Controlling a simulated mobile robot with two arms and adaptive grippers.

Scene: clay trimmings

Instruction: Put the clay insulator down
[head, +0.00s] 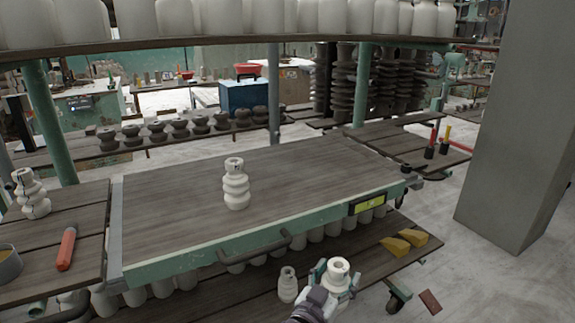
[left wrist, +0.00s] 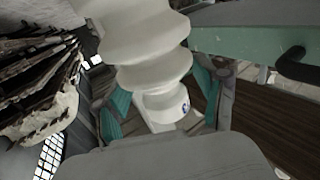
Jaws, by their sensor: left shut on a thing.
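My left gripper (head: 334,281) is shut on a white ribbed clay insulator (head: 338,268), in front of the green-edged cart's near side. In the left wrist view the insulator (left wrist: 143,55) stands between the teal finger pads, its narrow end with a small dark mark towards the palm. A similar white insulator (head: 236,187) stands upright on the cart's wooden top (head: 300,182). Another stands on the left table (head: 32,197), and a smaller one (head: 288,285) on the lower shelf. My right gripper is not in view.
The cart top is otherwise clear. An orange-handled tool (head: 66,248) lies on the left table (head: 85,217). Yellow wedges (head: 397,246) lie on the lower shelf (head: 375,262). A grey pillar (head: 520,120) stands at right. An overhead shelf (head: 250,36) holds several white pieces.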

